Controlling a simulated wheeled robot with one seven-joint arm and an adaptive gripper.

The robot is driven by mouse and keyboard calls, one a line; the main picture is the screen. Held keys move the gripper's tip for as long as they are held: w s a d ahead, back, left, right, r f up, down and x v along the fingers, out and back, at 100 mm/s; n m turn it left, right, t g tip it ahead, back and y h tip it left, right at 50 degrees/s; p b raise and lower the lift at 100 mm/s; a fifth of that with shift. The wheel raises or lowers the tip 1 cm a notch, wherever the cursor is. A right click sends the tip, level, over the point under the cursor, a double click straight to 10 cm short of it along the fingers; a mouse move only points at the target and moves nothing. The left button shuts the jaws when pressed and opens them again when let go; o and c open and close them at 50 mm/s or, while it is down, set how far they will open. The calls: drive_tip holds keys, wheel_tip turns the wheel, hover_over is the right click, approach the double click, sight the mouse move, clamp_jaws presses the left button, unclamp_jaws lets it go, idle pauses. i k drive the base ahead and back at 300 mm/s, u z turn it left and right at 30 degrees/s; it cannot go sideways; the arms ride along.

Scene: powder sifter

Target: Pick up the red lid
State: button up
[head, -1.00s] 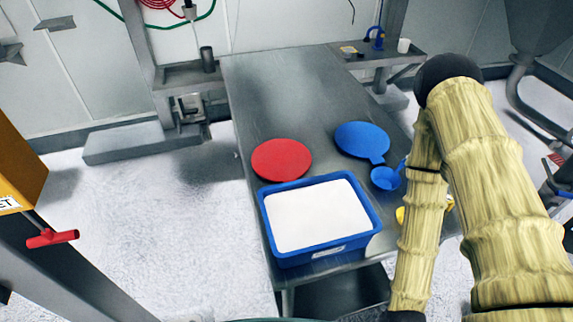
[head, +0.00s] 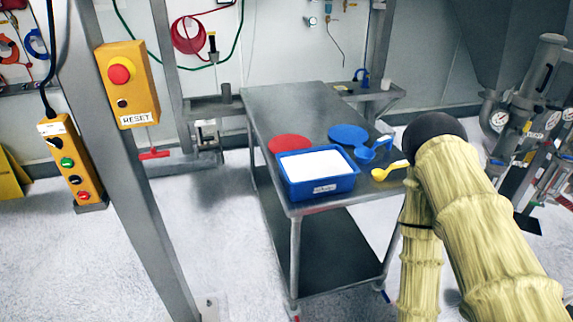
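The red lid (head: 289,143) is a flat round disc lying on the metal table (head: 285,103), just behind the blue bin. The bin hides its front edge. My arm comes in from the lower right of the head view and stands to the right of the table, apart from the lid. My gripper is not visible in this view.
A blue bin (head: 319,187) of white powder stands at the table's front. A blue lid (head: 348,135), a blue scoop (head: 366,153) and a yellow scoop (head: 381,174) lie to the right. A grey post (head: 125,185) with control boxes stands at left. The table's rear is clear.

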sight(281, 143)
drive_tip(key=k, duration=0.2)
drive_tip(key=u, duration=2.4)
drive_tip(key=i, duration=3.85)
drive_tip(key=z, duration=2.45)
drive_tip(key=i, duration=2.9)
